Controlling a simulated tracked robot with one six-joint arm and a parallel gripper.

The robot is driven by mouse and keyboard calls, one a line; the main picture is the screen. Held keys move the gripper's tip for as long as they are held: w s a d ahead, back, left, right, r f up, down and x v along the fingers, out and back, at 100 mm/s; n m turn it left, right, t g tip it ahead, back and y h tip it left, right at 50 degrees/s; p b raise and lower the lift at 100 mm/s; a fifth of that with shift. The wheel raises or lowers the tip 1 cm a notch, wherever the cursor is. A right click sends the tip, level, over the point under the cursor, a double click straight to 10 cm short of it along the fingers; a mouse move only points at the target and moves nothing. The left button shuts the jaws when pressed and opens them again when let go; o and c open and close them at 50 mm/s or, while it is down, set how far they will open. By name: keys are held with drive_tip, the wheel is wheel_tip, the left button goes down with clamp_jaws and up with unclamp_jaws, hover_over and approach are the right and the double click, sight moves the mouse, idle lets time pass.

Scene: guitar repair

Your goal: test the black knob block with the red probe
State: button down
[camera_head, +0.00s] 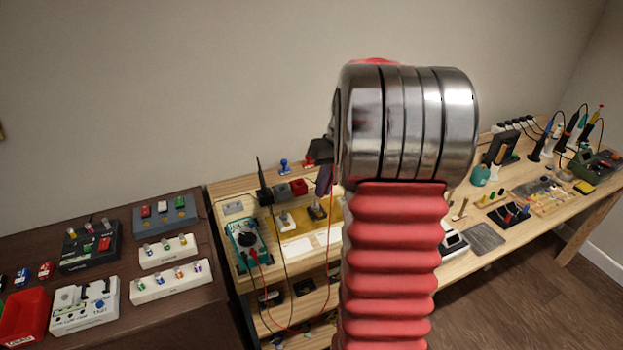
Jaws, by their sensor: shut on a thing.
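My gripper (321,152) shows only as a dark part at the left of my wrist, which hides the rest. A dark reddish piece (325,181), apparently the red probe, hangs just below it, and a red lead runs down from it. A dark block with a knob-like top (317,212) is on the yellow mat (334,208), below the probe and apart from it. I cannot tell for sure that it is the black knob block. The teal multimeter (246,240) with a black dial lies to the left. A black probe (260,172) stands upright in a black holder (265,197).
A pale knob block (285,221) is on the mat. Leads hang over the bench front. Dark drawers-side table (190,310) at left carries several switch boxes. Soldering tools (560,138) stand far right.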

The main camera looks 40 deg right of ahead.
drive_tip(key=shift+d, duration=0.1)
drive_tip(key=shift+w, duration=0.15)
drive_tip(key=shift+s+d+x, duration=0.1)
drive_tip(key=shift+s+x, duration=0.05)
drive_tip(key=shift+x, duration=0.6)
drive_tip(key=shift+s+d+x, duration=0.1)
drive_tip(key=shift+x, duration=0.7)
drive_tip(key=shift+s+d+x, duration=0.1)
drive_tip(key=shift+s+x, duration=0.05)
drive_tip(key=shift+x, duration=0.6)
drive_tip(key=shift+a+f, duration=0.1)
drive_tip(key=shift+f, duration=0.6)
idle(2.7)
drive_tip(key=shift+w+a+v, duration=0.1)
drive_tip(key=shift+w+v, duration=0.05)
drive_tip(key=shift+v, duration=0.85)
drive_tip(key=shift+w+a+v, duration=0.15)
drive_tip(key=shift+w+v, duration=0.05)
drive_tip(key=shift+v, duration=0.8)
drive_tip(key=shift+w+a+v, duration=0.1)
drive_tip(key=shift+w+v, duration=0.05)
drive_tip(key=shift+v, duration=0.9)
